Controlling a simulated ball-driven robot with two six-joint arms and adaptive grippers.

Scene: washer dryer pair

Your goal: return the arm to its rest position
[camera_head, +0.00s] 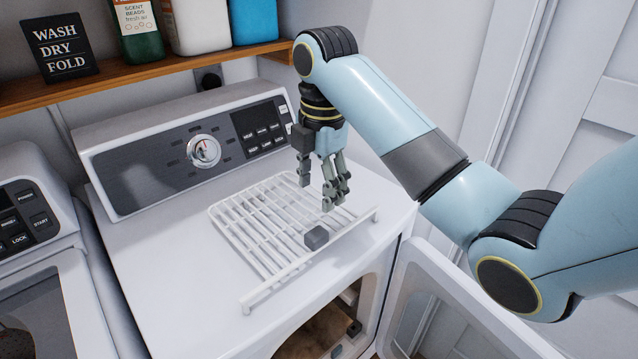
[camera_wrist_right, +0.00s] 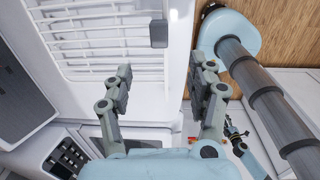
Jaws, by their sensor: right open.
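My right gripper (camera_head: 329,195) hangs fingers-down above the right part of the white rack on the dryer top, apart from it. Its fingers are open and empty; in the right wrist view the open fingers (camera_wrist_right: 165,85) have nothing between them. My right arm reaches in from the right side of the head view, bent at the elbow. My left gripper is not in the head view.
A white wire rack (camera_head: 262,240) lies on the dryer (camera_head: 160,250), with a small grey block (camera_head: 316,237) on it. The dryer door (camera_head: 440,300) stands open below my arm. A wooden shelf (camera_head: 150,85) with bottles and a sign runs behind. The washer (camera_head: 40,230) is at left.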

